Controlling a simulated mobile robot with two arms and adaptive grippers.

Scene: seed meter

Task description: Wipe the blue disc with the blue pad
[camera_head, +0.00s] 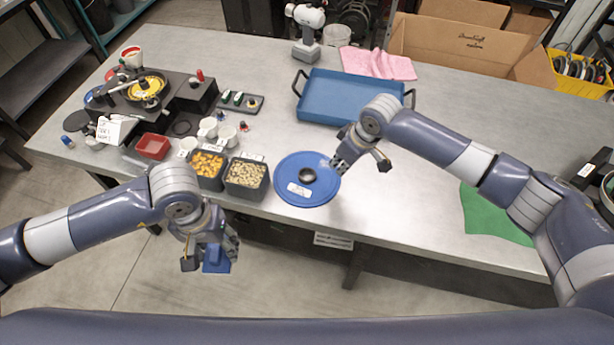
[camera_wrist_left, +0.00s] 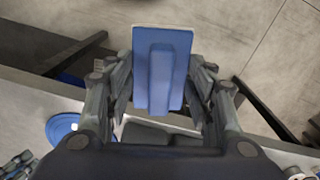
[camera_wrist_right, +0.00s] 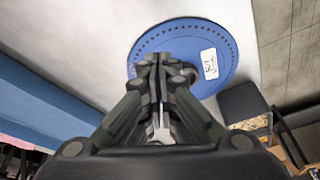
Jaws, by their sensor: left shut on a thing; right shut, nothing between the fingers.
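The blue disc (camera_head: 297,192) lies flat near the table's front edge, with a black knob (camera_head: 307,175) in its middle and a white label. It also shows in the right wrist view (camera_wrist_right: 222,45), a ring of small holes along its rim. My left gripper (camera_head: 222,243) is shut on the blue pad (camera_head: 216,262), in front of the table and left of the disc. The pad's raised grip (camera_wrist_left: 161,75) is between the fingers in the left wrist view. My right gripper (camera_head: 338,165) is shut and empty at the disc's right side; in its wrist view the fingertips (camera_wrist_right: 158,62) overlap the knob, contact unclear.
Two black bins, of orange pieces (camera_head: 207,166) and pale seeds (camera_head: 246,175), stand just left of the disc. A blue tray (camera_head: 345,90) lies behind it. A green cloth (camera_head: 490,218) lies at right. The table between disc and cloth is clear.

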